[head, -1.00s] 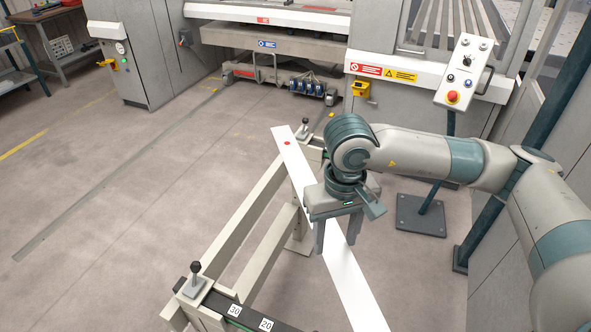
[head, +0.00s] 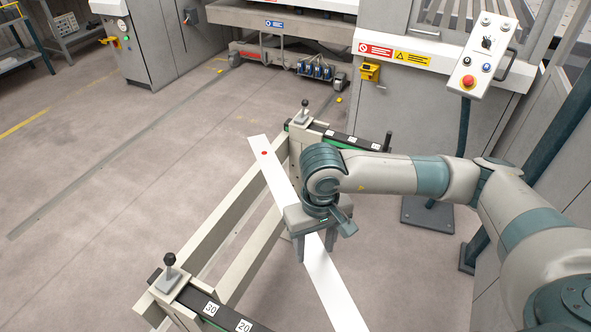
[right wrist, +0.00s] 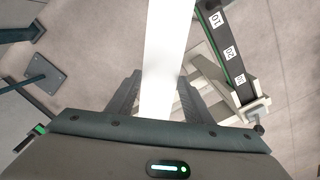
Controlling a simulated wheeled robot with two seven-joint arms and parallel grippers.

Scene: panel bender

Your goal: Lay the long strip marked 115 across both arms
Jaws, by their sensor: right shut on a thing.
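The long white strip (head: 278,183) has a red dot at its far end; no 115 marking is readable. My right gripper (head: 316,250) is shut on it, with a finger on each side. The strip slants over the frame's beams in the head view, apparently held above them. The far arm (head: 345,138) and near arm (head: 222,313) of the stand are dark, with green edging and number labels. In the right wrist view the strip (right wrist: 168,45) runs up between my fingers (right wrist: 158,98), beside one labelled arm (right wrist: 229,55). My left gripper is not in view.
Black-knobbed clamps stand at the far (head: 304,112) and near (head: 170,268) corners of the beige frame (head: 215,220). A control panel (head: 482,55) on a post stands at the right. The machine (head: 400,75) is behind.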

